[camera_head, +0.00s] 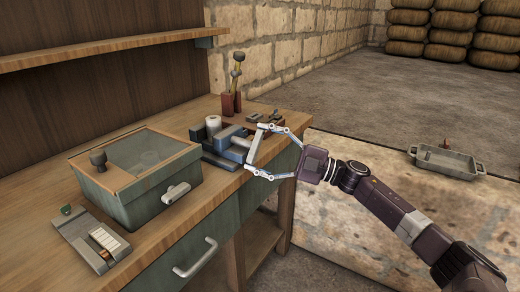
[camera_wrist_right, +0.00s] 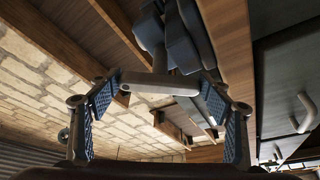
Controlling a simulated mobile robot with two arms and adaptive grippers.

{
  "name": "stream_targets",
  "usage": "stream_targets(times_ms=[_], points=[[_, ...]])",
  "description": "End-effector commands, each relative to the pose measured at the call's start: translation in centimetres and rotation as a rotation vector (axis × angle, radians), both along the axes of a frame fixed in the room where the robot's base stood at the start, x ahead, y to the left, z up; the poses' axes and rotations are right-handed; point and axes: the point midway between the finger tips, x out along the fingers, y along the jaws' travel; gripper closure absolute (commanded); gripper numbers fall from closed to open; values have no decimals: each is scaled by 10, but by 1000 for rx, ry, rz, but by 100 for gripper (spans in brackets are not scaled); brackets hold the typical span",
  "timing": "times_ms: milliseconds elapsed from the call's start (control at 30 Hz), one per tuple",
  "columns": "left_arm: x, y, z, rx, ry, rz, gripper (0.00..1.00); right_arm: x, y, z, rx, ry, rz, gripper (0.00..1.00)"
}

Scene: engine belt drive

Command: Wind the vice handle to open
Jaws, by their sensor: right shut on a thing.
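The blue-grey vice (camera_head: 222,150) stands on the workbench near its right front edge. Its grey bar handle (camera_head: 254,146) sticks out past the bench front, tilted from upright. My right gripper (camera_head: 257,149) is shut on the handle, with one finger at its upper end and one at its lower end. In the right wrist view the handle (camera_wrist_right: 160,84) spans between the two blue-padded fingers of the right gripper (camera_wrist_right: 158,98), and the vice (camera_wrist_right: 180,38) lies beyond it. The vice jaws' gap is hard to make out. My left gripper is not in view.
A green box (camera_head: 135,170) with a glass-topped lid stands left of the vice on the workbench (camera_head: 205,217). A white roll (camera_head: 213,126) and a red holder (camera_head: 231,104) stand behind the vice. A metal pan (camera_head: 446,162) sits at right.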

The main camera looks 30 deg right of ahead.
Motion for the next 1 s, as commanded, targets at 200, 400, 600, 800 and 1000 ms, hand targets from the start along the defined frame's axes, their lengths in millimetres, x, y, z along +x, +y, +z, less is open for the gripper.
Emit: stream_targets(times_ms=[200,400,600,800,1000], points=[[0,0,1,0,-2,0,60,2,-3,5,-189,-83,-9,52],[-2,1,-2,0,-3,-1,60,2,-3,6,-339,-145,-11,53],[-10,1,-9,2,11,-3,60,2,-3,6,-416,-178,-12,53],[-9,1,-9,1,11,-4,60,2,-3,6,-415,-178,-13,53],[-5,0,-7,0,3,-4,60,2,-3,7,-413,-177,-13,53]])
